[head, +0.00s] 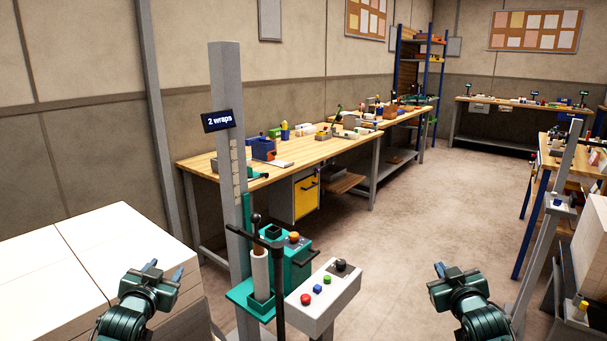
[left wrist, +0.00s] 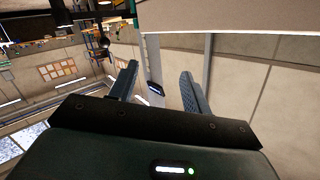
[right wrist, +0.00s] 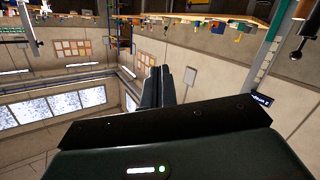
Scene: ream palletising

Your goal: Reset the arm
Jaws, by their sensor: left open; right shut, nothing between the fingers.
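My left gripper (head: 165,269) is open and empty at the lower left of the head view, in front of the pale stack. In the left wrist view its two fingers (left wrist: 159,75) stand apart with nothing held between them. My right gripper (head: 440,269) is at the lower right of the head view, over open floor. In the right wrist view its fingers (right wrist: 159,72) are together with nothing between them. Both arms are raised and touch nothing that I can see.
A pale block stack (head: 60,262) stands at lower left. Between the grippers stand a grey post (head: 225,85) with a "2 wraps" sign (head: 217,121), a film roll (head: 260,270) and a button box (head: 325,295). Workbenches (head: 225,162) line the wall. Floor (head: 400,225) is clear at centre right.

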